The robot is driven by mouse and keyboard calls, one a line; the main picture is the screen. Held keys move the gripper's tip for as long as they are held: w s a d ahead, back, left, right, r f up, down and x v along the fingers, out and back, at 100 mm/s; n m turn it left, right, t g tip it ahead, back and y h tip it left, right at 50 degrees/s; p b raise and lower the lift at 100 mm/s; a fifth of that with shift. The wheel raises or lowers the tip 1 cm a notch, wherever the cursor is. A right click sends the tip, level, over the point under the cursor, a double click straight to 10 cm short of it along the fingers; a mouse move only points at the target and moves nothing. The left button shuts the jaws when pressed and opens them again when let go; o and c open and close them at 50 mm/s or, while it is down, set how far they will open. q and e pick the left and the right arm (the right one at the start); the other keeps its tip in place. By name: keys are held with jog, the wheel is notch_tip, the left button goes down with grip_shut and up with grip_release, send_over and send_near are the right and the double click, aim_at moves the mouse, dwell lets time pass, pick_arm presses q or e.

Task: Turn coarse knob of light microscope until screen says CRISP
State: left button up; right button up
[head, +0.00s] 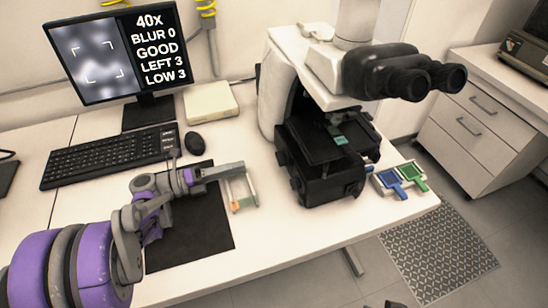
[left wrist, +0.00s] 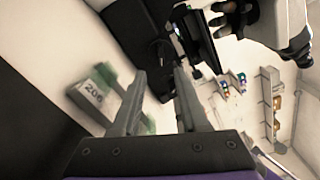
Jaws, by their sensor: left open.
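The light microscope (head: 335,70) stands on the white bench, with black eyepieces at upper right and a dark stage and base. A dark round part low on its left side (head: 282,158) looks like the coarse knob; I cannot be sure. The screen (head: 125,52) reads 40X, BLUR 0, GOOD, LEFT 3, LOW 3, beside a blurred grey picture. My left gripper (head: 243,168) is open and apart from the microscope, just left of its base. In the left wrist view its two fingers (left wrist: 159,76) are spread, with the dark microscope base beyond. My right gripper is not in view.
A small pale piece with green and orange ends (head: 243,204) lies beside my left fingers. Blue (head: 391,181) and green (head: 412,173) holders sit at the bench's right edge. A keyboard (head: 110,156), mouse (head: 194,143) and black mat (head: 190,245) lie to the left.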

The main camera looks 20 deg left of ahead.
aim_at(282, 158)
pick_arm(q)
jog(key=b+x, duration=0.1)
jog(key=x, duration=0.9)
jog(key=shift+s+d, duration=0.1)
grip_shut()
